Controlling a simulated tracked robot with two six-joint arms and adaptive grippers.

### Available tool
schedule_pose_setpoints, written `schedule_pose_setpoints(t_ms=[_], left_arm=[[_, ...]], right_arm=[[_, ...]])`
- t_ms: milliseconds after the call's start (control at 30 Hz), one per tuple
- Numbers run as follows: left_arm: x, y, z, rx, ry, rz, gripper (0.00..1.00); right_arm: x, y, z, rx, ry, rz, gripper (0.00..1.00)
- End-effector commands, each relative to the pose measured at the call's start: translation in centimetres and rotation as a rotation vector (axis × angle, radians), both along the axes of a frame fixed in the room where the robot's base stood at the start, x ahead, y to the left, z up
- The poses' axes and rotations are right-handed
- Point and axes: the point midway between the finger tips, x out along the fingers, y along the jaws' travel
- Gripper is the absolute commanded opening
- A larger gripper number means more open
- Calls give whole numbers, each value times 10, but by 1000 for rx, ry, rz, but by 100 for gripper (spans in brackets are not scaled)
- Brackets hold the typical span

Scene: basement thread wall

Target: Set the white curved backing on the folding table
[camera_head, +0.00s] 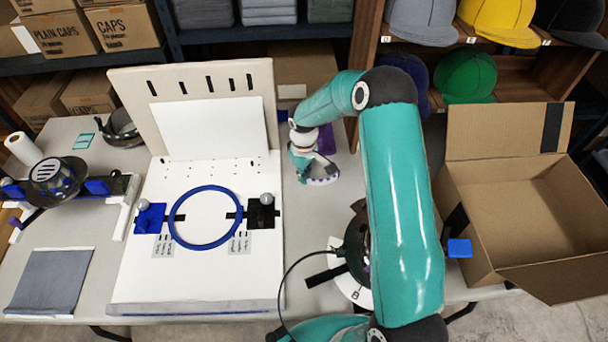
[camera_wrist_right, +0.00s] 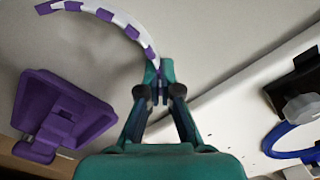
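The white curved backing, an arc-shaped strip with purple bands, shows in the right wrist view (camera_wrist_right: 128,28). In the head view it is a small pale arc (camera_head: 325,181) low over the folding table (camera_head: 75,230), beside the white board. My right gripper (camera_head: 309,168) is over the table there. In the right wrist view its fingertips (camera_wrist_right: 159,80) are closed together on one end of the backing; the rest curves away to the upper left. Whether the backing touches the table is unclear. My left gripper is not in view.
A purple holder (camera_wrist_right: 65,115) lies close to the right gripper. A white board with a blue hoop (camera_head: 183,240) stands left of it. An open cardboard box (camera_head: 475,215) is at the right. A grey cloth (camera_head: 50,281) lies at the front left.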

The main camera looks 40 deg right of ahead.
Motion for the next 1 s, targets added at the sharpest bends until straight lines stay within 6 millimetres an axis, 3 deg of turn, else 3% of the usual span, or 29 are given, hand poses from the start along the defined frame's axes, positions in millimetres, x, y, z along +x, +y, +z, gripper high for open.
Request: schedule_pose_setpoints(t_ms=[233, 400, 433, 800, 1000], left_arm=[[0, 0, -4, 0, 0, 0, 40], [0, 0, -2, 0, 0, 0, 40], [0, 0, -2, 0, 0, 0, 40], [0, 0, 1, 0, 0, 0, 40], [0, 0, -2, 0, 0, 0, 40]], right_arm=[[0, 0, -3, 0, 0, 0, 0], [0, 0, -1, 0, 0, 0, 30], [0, 0, -1, 0, 0, 0, 31], [0, 0, 3, -1, -1, 0, 31], [1, -1, 29, -3, -4, 0, 31]])
